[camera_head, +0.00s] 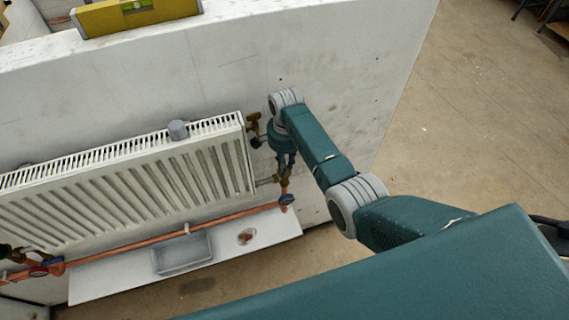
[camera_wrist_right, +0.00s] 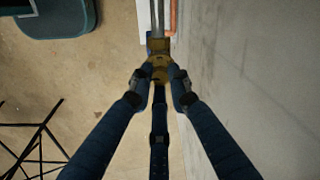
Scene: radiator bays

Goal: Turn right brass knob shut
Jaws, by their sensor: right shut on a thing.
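The right brass knob (camera_head: 283,179) is at the lower right end of the radiator, mostly hidden under my right gripper in the head view. My right gripper (camera_head: 286,166) reaches down onto it from above. In the right wrist view the brass knob (camera_wrist_right: 160,66) sits between the fingertips of my right gripper (camera_wrist_right: 160,78), which are shut on it from both sides. A third finger lies below in that picture. The knob's turning angle cannot be told. My left gripper is not in view.
The white radiator (camera_head: 150,180) hangs on the wall panel (camera_head: 230,70). Another brass fitting (camera_head: 253,122) is at its upper right. A copper pipe (camera_head: 130,245) runs below, above a white board (camera_head: 225,255) with a grey tray (camera_head: 182,255). A yellow level (camera_head: 135,14) lies on top of the wall.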

